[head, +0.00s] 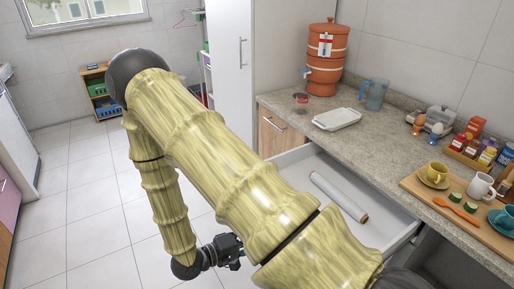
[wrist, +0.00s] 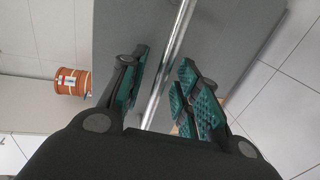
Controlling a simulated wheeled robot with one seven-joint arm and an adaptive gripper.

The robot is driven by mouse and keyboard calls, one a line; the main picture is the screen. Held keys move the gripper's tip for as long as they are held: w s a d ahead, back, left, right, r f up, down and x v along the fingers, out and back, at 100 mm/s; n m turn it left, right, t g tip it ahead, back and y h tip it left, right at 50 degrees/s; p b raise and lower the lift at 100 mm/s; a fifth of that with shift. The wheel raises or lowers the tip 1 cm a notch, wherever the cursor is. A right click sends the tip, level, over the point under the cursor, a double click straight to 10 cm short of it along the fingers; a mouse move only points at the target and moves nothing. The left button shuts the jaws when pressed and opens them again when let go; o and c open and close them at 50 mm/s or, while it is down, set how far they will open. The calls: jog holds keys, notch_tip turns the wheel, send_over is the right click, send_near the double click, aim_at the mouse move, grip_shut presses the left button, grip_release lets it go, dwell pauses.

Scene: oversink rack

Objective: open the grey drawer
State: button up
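The grey drawer is pulled well out from under the counter. Its pale interior (head: 320,165) shows in the head view, and my arm hides most of its front there. In the wrist view the grey drawer front (wrist: 230,45) carries a long metal bar handle (wrist: 172,50). My gripper (wrist: 163,95) has its green-padded fingers on either side of the bar, with visible gaps, so it looks open around the handle. In the head view my gripper (head: 232,250) is low, beside my arm, and its fingertips are hard to make out.
A pale roll (head: 340,196) lies inside the drawer. The stone counter (head: 385,130) above holds a clay water filter (head: 325,65), a blue jug (head: 374,94), a white dish (head: 337,119) and a wooden tray (head: 425,190) with cups. The tiled floor (head: 90,215) at left is clear.

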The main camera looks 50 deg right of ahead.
jog(key=v, duration=1.2)
jog(key=shift+d+f, duration=0.1)
notch_tip(320, 180, down, 15)
jog(key=w+d+n+t+y, duration=0.2)
jog(key=t+y, duration=0.5)
jog(key=t, duration=0.1)
jog(key=s+a+f+g+y, duration=0.2)
jog(key=s+a+f+y, duration=0.1)
jog(key=s, duration=0.5)
jog(key=s+a+f+g+y, duration=0.2)
jog(key=s+a+f+y, duration=0.2)
jog(key=s, duration=0.5)
jog(key=shift+s+a+n+y, duration=0.35)
jog(key=shift+a+y, duration=0.35)
jog(key=shift+a, duration=0.15)
